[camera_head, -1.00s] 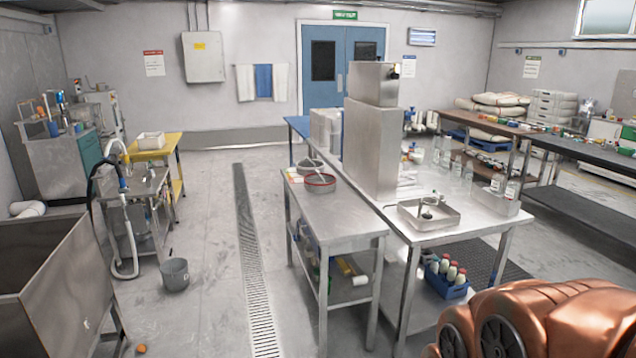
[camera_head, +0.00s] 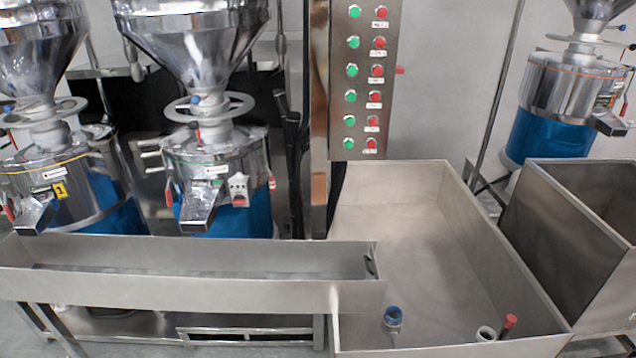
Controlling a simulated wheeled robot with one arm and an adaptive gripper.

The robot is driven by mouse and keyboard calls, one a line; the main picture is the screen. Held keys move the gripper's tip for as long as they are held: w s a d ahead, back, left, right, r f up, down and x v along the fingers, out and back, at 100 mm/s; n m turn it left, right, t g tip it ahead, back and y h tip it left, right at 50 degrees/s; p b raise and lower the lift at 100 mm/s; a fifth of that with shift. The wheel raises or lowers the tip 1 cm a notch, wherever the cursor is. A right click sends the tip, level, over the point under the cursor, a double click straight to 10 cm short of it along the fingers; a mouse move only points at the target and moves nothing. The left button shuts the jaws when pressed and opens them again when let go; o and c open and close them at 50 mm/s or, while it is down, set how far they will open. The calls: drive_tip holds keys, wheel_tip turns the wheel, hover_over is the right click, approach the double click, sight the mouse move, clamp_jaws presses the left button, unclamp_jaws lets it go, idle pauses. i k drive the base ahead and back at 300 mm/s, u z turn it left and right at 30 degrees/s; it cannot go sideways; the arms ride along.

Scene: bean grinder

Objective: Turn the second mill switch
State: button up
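Two steel mills with funnel hoppers and blue bases stand at the left behind a long trough. The left mill (camera_head: 45,170) bears a yellow label with a 1. The other mill (camera_head: 222,150), to its right, has a small pale switch box (camera_head: 238,188) with a knob on its front, right of its steel spout (camera_head: 198,205). The knob's exact setting is too small to tell. A control panel (camera_head: 363,85) with a column of green buttons and a column of red buttons stands right of this mill. I see no gripper in this view.
A long steel trough (camera_head: 190,290) runs in front of the two mills. A third mill (camera_head: 570,95) and a steel bin (camera_head: 585,205) stand at the right.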

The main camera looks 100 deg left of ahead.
sight(238, 200)
drive_tip(key=u, duration=4.25)
drive_tip(key=k, duration=1.1)
drive_tip(key=z, duration=0.6)
drive_tip(key=i, duration=1.6)
drive_tip(key=u, duration=0.65)
